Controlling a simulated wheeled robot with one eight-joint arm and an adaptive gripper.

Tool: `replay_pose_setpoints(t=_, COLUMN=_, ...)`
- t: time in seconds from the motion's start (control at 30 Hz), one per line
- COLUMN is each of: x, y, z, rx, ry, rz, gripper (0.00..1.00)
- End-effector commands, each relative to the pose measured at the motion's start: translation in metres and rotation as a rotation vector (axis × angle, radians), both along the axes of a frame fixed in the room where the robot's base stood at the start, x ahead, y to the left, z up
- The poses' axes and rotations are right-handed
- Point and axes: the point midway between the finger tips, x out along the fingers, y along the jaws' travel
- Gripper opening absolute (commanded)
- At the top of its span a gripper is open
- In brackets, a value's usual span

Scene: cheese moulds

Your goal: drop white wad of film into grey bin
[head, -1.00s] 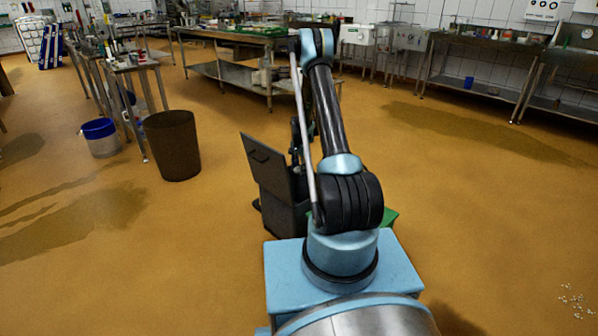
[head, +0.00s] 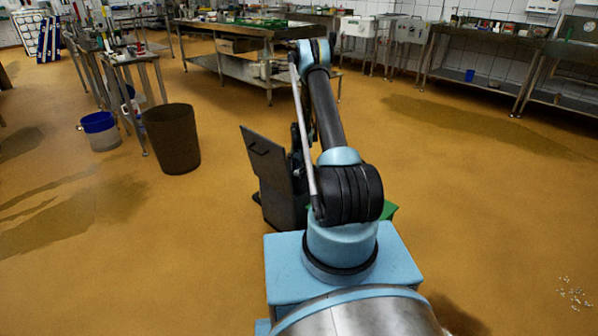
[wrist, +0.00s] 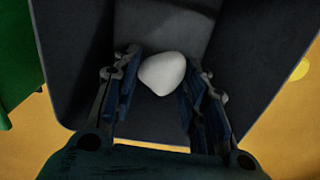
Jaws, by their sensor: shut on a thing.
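The white wad of film (wrist: 163,73) is a smooth pale lump between the fingers of my gripper (wrist: 162,82) in the wrist view. My gripper is shut on it. Behind the wad are the dark walls of the grey bin (wrist: 95,30), so the wad is over or inside its mouth; its exact depth is unclear. In the head view the grey bin (head: 280,207) stands on the floor behind my arm's base, its lid raised on the left. My arm hides part of the bin, and the wad does not show there.
A green thing (wrist: 14,55) stands beside the bin. A brown round bin (head: 172,140) and a blue-rimmed bucket (head: 100,132) stand at the left, by a metal table. A long steel table (head: 235,70) is behind. The floor on the right is mostly clear.

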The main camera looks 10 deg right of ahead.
Motion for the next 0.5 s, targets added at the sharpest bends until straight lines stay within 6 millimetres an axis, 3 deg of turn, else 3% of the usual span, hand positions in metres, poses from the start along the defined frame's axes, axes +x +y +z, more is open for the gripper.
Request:
replay_pose_setpoints(t=0.23, x=-0.0001, y=0.0004, z=-0.0005, rx=0.000, ry=0.000, rz=0.001, gripper=0.30)
replay_pose_setpoints(t=0.27, x=-0.0001, y=0.0004, z=-0.0004, rx=0.000, ry=0.000, rz=0.001, gripper=0.44)
replay_pose_setpoints(t=0.33, x=0.0000, y=0.0006, z=-0.0004, rx=0.000, ry=0.000, rz=0.001, gripper=0.60)
replay_pose_setpoints(t=0.5, x=0.0000, y=0.0009, z=-0.0003, rx=0.000, ry=0.000, rz=0.001, gripper=0.63)
